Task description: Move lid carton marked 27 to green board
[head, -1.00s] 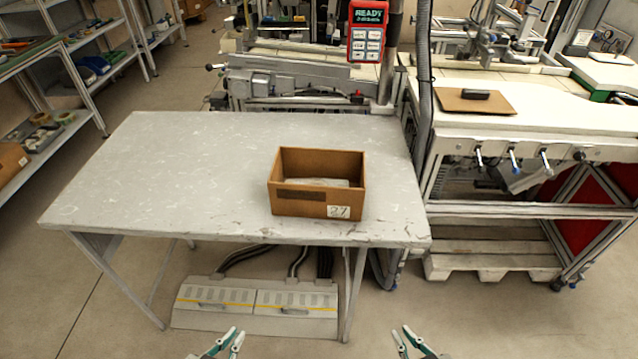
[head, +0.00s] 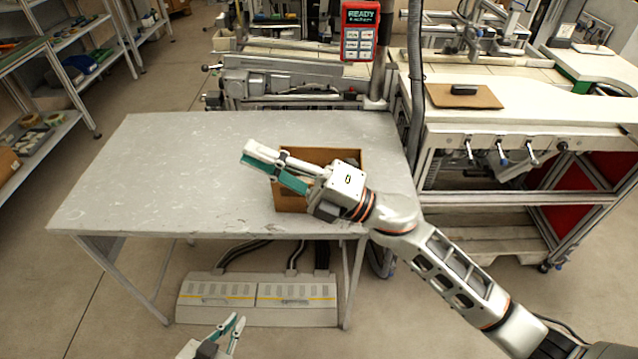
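The brown open-topped carton (head: 291,198) stands upright on the grey table, right of its middle. Something pale in it showed earlier. My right arm now covers much of its front, and its 27 label is hidden. My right gripper (head: 246,154) reaches over the carton from the right, its fingers pointing left past the carton's left side. Its fingers look apart with nothing between them. My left gripper (head: 232,320) is open and empty at the bottom, in front of the table. I cannot single out a green board for sure; a dark green surface (head: 18,58) tops the left rack.
The left half of the grey table (head: 150,175) is clear. A bench at right bears a brown board (head: 440,98) with a black block (head: 464,90). A red-framed panel (head: 360,32) reading READY hangs behind the table. Shelves (head: 60,120) stand at left.

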